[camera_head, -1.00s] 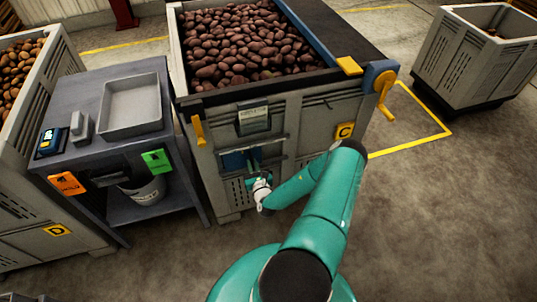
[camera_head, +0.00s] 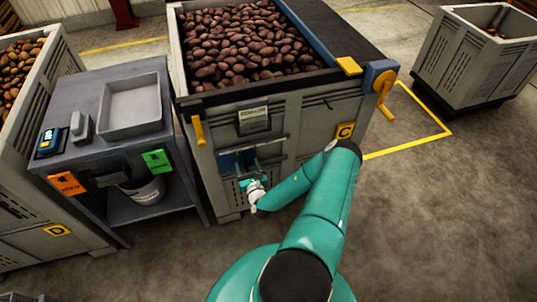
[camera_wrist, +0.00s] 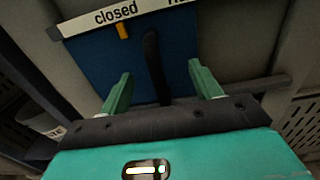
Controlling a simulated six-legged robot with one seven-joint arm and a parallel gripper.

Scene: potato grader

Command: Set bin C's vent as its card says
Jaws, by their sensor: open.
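Bin C (camera_head: 300,120) is a grey slatted crate full of dark potatoes with a yellow C plate (camera_head: 344,131). Its card (camera_head: 253,119) is on the front; the print is too small to read. Below it is the blue vent panel (camera_head: 232,161). In the wrist view, the blue vent panel (camera_wrist: 100,70) sits under a white strip reading "closed" and a second word, cut off. A yellow pointer (camera_wrist: 123,31) is under "closed". A dark upright handle (camera_wrist: 154,62) stands between the open fingers of my gripper (camera_wrist: 160,76), apparently untouched. My gripper (camera_head: 252,183) also shows in the head view.
A grey side table (camera_head: 85,95) with a tray, small devices and orange and green tags stands left of bin C. Bin D (camera_head: 30,220) is farther left. A yellow crank (camera_head: 384,88) projects at bin C's right corner.

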